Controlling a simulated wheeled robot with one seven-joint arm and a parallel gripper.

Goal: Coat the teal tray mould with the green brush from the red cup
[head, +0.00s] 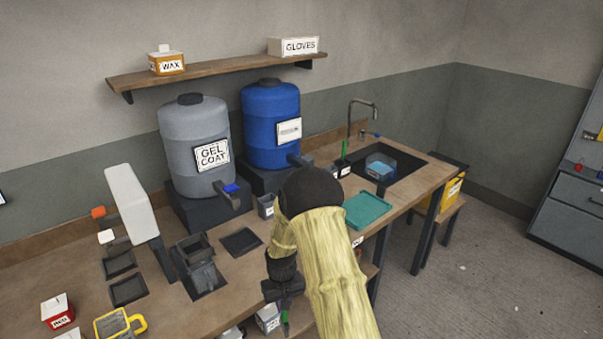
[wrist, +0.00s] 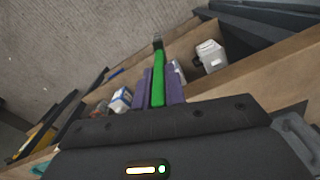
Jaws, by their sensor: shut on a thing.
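My gripper (wrist: 158,88) is shut on the green brush (wrist: 158,76), with its purple fingers on both sides of the handle. The brush's dark end points away from the wrist. In the head view, my gripper (head: 284,297) hangs low by the bench's front edge, with a little of the green brush (head: 285,320) below it. The teal tray mould (head: 367,211) lies on the bench to the right of my arm, apart from the brush. My forearm hides part of the bench. I cannot make out a red cup.
A grey gel coat drum (head: 190,125) and a blue drum (head: 270,110) stand behind. A dark cup holds another green-handled thing (head: 344,149) near the sink (head: 405,163). A white box (wrist: 210,56) sits on a lower shelf.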

